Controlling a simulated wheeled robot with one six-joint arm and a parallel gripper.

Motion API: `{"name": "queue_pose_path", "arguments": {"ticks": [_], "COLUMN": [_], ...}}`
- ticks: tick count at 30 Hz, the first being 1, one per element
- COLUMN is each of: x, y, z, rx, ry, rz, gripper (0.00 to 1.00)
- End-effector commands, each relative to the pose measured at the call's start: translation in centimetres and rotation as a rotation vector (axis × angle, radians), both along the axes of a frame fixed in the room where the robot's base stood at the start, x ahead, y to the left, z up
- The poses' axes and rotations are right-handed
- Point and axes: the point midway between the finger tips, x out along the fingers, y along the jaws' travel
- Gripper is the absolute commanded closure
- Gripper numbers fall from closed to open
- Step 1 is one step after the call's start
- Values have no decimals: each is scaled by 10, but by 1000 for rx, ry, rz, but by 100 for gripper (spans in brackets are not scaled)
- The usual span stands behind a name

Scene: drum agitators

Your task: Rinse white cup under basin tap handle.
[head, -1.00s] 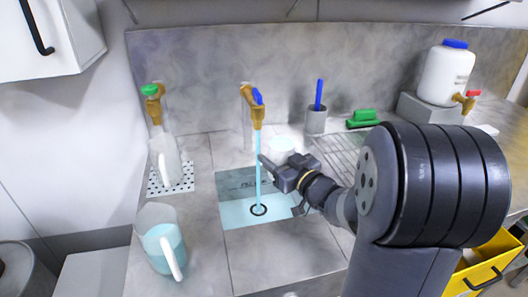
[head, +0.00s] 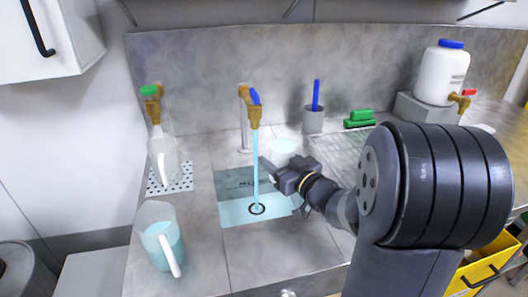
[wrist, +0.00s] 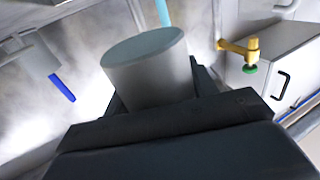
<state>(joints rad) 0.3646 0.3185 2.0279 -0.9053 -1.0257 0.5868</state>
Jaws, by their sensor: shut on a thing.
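The white cup (head: 283,154) is just behind my gripper (head: 277,172) in the head view, to the right of the running water. In the wrist view the cup (wrist: 150,80) is between the jaws, its round pale-blue end facing up in that picture. My gripper is shut on it. The basin tap (head: 252,112) is brass with a blue handle (head: 255,96). A blue water stream (head: 256,160) runs from it down to the drain, beside the cup and apart from it in the head view. Part of the cup is hidden by my gripper.
The sunken basin (head: 230,212) holds light blue water. A jug (head: 158,236) with blue liquid stands at front left, and a bottle (head: 163,155) under a green-handled tap (head: 150,92). A grey holder (head: 313,121) and green brush (head: 360,120) stand behind right.

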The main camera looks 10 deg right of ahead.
Motion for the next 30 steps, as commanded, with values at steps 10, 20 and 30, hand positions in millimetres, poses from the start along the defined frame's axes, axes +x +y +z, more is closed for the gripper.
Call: {"name": "queue_pose_path", "arguments": {"ticks": [10,20,30], "x": [-3,-19,-37], "y": [2,-4,-12], "z": [-14,3,24], "rx": [0,1,3], "ry": [31,27,18], "rz": [2,0,-1], "gripper": [67,67,67]}}
